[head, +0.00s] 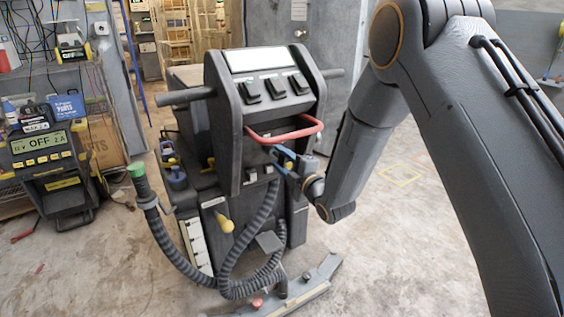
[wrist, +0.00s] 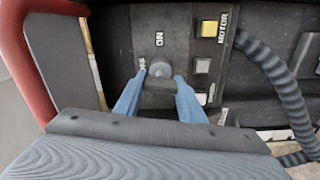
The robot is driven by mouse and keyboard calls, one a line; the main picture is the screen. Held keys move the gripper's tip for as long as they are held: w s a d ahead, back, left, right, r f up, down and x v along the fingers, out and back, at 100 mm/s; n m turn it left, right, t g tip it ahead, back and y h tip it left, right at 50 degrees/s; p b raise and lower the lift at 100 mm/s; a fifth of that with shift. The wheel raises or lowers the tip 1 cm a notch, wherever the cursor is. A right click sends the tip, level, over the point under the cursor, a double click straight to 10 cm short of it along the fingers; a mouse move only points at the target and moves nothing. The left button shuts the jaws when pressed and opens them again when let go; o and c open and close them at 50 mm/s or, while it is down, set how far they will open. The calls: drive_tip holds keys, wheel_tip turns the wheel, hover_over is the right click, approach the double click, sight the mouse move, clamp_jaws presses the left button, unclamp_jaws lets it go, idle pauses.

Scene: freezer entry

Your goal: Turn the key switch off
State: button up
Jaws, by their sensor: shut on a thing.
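The key switch (wrist: 160,66) is a round grey barrel on the dark control panel (wrist: 181,18) in the wrist view. "ON" is printed above it and "OFF" to its left, where a fingertip partly crowds the label. My gripper (wrist: 162,82) has its two blue fingers shut on the key's dark grip, one on each side. The key's exact angle is hard to read behind the fingers. In the head view my gripper (head: 283,160) is at the front of the grey machine (head: 235,150), below the red handle; the key is too small to make out there.
The red handle (head: 285,132) juts out just above my gripper and also shows at the wrist view's left edge (wrist: 25,50). A MOTOR button (wrist: 209,28) and a ribbed hose (wrist: 285,85) lie to the right. A charger (head: 45,160) stands at the left.

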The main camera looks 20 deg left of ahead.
drive_tip(key=shift+s+f+n, duration=0.1)
drive_tip(key=shift+f+n, duration=0.1)
drive_tip(key=shift+n, duration=0.7)
drive_tip(key=o, duration=1)
drive_tip(key=shift+r, duration=0.1)
drive_tip(key=shift+o, duration=0.2)
drive_tip(key=v, duration=0.8)
drive_tip(key=shift+b, duration=0.3)
